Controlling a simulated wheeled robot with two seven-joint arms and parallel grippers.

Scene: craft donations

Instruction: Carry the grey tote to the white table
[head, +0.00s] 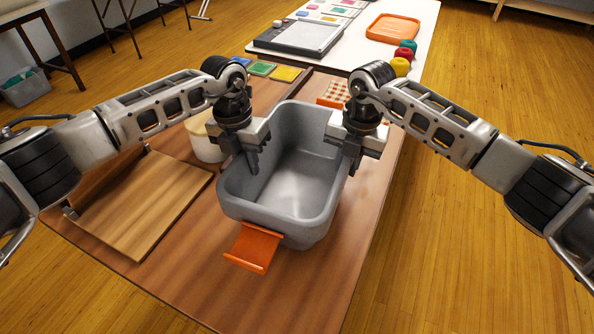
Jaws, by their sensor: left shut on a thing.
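The grey tote (293,185) stands on the brown wooden table (325,290) and looks empty inside. An orange piece (253,248) shows at its near end; I cannot tell whether it is joined to the tote. My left gripper (253,163) points down at the tote's left rim and is shut on it. My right gripper (352,160) points down at the right rim; whether its fingers are closed on the wall is unclear. The white table (350,55) is at the back, beyond the brown table.
A wooden board (140,205) and a cream round container (203,140) are left of the tote. A paper trimmer (298,37), an orange tray (392,28) and red, green and yellow balls (402,66) occupy the white table. Open floor (470,230) lies to the right.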

